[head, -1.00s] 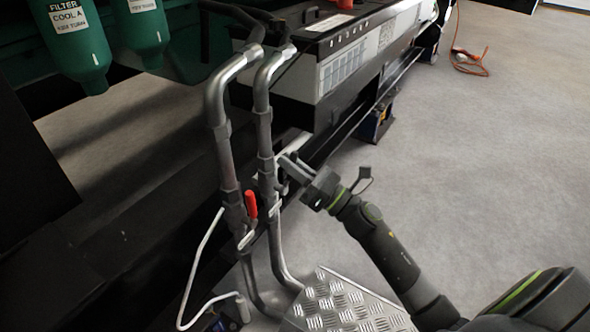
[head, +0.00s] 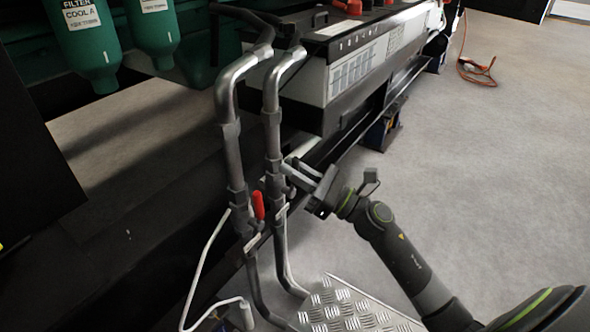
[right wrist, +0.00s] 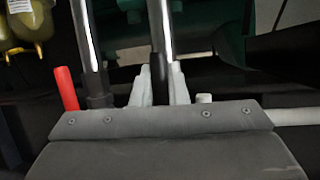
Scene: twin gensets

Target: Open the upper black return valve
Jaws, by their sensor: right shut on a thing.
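Two bent metal pipes run down side by side beside the machine. My right gripper (head: 291,176) is at the right pipe (head: 271,125), at the height of its valve. In the right wrist view its two pale fingers (right wrist: 160,86) stand close on either side of a black handle (right wrist: 159,78), shut on it. In the head view the fingers and wrist hide most of that handle. The left pipe (head: 232,150) carries a red valve handle (head: 258,205), just left of my gripper and apart from it; it also shows in the right wrist view (right wrist: 66,88). My left gripper is out of view.
Green filter canisters (head: 88,45) hang at the upper left. A battery box (head: 350,75) stands behind the pipes. A checkered metal step (head: 345,308) lies below my right arm. A thin white pipe (head: 205,262) bends at lower left.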

